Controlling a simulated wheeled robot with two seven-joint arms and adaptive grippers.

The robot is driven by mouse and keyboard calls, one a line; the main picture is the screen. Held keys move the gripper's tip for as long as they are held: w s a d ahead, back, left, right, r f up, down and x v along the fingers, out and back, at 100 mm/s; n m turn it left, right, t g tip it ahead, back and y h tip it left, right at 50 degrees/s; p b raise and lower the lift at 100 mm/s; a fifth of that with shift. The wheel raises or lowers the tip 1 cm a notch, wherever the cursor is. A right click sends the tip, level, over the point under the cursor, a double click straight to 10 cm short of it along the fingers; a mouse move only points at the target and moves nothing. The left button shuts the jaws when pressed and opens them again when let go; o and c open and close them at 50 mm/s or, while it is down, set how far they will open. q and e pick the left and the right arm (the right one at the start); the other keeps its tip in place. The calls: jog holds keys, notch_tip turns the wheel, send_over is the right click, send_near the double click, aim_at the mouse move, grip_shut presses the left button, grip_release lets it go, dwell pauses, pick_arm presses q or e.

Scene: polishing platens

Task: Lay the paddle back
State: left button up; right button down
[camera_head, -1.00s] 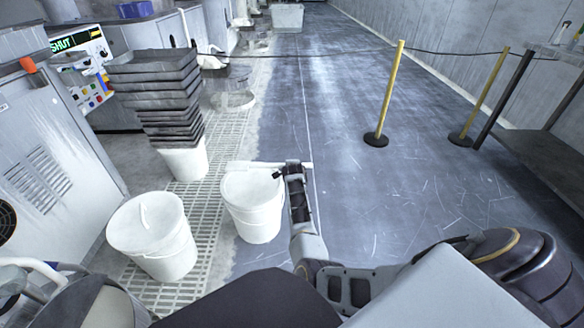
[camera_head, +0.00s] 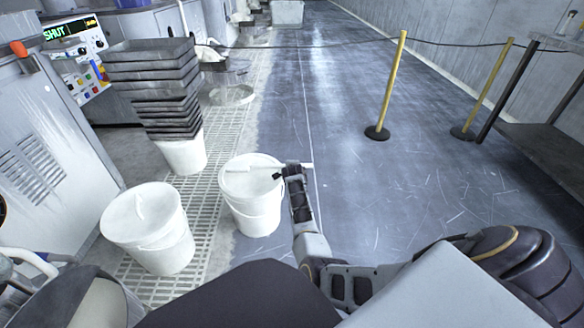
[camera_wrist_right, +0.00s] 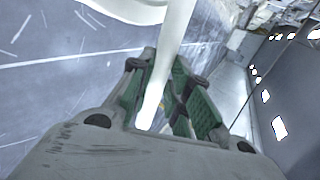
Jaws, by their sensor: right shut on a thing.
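A white paddle (camera_head: 246,167) is in my right gripper (camera_head: 290,171). In the head view it lies nearly level across the top of a white bucket (camera_head: 254,211); I cannot tell whether it touches the rim. In the right wrist view the right gripper (camera_wrist_right: 165,95) is shut on the white paddle (camera_wrist_right: 176,35), which runs up between the green-padded fingers. My left gripper is not in view.
A stack of grey trays (camera_head: 153,85) rests on a white bucket (camera_head: 184,155) behind. A machine cabinet (camera_head: 45,160) stands at left, with a lit panel (camera_head: 78,45). A yellow post (camera_head: 391,85) carries a rope. Open floor (camera_head: 400,200) lies to the right.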

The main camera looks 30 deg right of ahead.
jog(key=shift+f, duration=1)
jog(key=c, duration=1.3)
grip_release()
jog(key=shift+o, duration=0.2)
jog(key=shift+f, duration=0.1)
